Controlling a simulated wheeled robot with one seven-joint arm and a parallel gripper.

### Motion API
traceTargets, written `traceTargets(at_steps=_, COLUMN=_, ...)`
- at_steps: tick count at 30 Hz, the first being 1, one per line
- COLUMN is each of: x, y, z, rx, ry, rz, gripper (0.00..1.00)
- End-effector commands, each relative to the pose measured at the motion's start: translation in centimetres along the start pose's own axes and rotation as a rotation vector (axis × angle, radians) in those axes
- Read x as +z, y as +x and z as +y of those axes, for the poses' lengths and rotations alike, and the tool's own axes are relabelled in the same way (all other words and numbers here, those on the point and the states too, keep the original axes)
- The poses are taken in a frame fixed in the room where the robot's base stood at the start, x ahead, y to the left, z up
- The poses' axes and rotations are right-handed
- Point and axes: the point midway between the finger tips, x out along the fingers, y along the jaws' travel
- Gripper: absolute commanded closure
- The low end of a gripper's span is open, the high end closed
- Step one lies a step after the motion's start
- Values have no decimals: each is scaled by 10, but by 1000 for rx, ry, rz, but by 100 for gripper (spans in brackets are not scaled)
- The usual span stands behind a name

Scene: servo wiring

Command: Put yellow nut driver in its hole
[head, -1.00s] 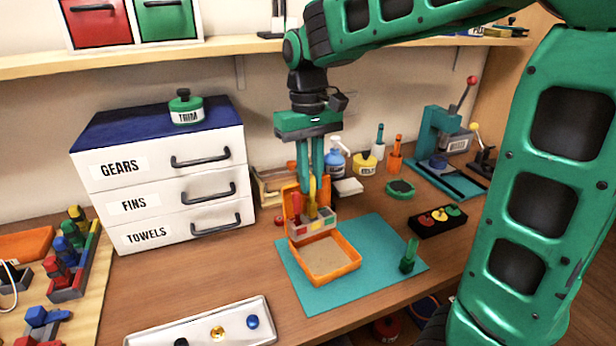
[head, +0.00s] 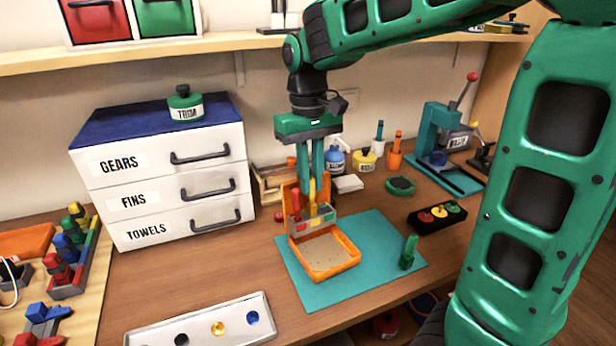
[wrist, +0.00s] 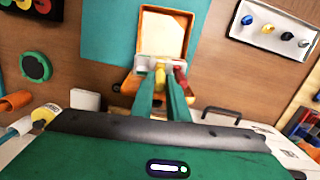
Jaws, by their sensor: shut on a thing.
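The yellow nut driver (head: 312,192) is upright between the fingers of my gripper (head: 312,180), which is shut on it. It is at the middle of the grey rack (head: 326,222) with coloured patches, on the orange box (head: 357,262). Its lower end is at the rack's top; how deep it sits in its hole I cannot tell. The red nut driver (head: 295,205) stands in the rack, to the left. In the wrist view the yellow nut driver (wrist: 160,77) shows between the fingertips (wrist: 162,90), beside the red one (wrist: 181,76).
A green driver (head: 409,251) stands on the teal mat (head: 345,290) at the right. A black tray (head: 437,217) with coloured pieces lies beyond. A white drawer unit (head: 160,180) stands left. A white parts tray (head: 200,325) lies at the front.

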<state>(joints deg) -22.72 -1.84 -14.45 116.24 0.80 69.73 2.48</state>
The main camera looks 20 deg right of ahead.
Motion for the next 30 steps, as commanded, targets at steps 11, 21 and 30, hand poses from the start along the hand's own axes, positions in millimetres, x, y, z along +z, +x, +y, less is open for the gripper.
traceTargets(at_steps=11, x=0, y=5, z=0, rx=0, ry=0, rz=-1, gripper=100)
traceTargets(at_steps=21, x=0, y=8, z=0, rx=0, ry=0, rz=1, gripper=67)
traceTargets(at_steps=30, x=0, y=8, z=0, rx=0, ry=0, rz=0, gripper=46)
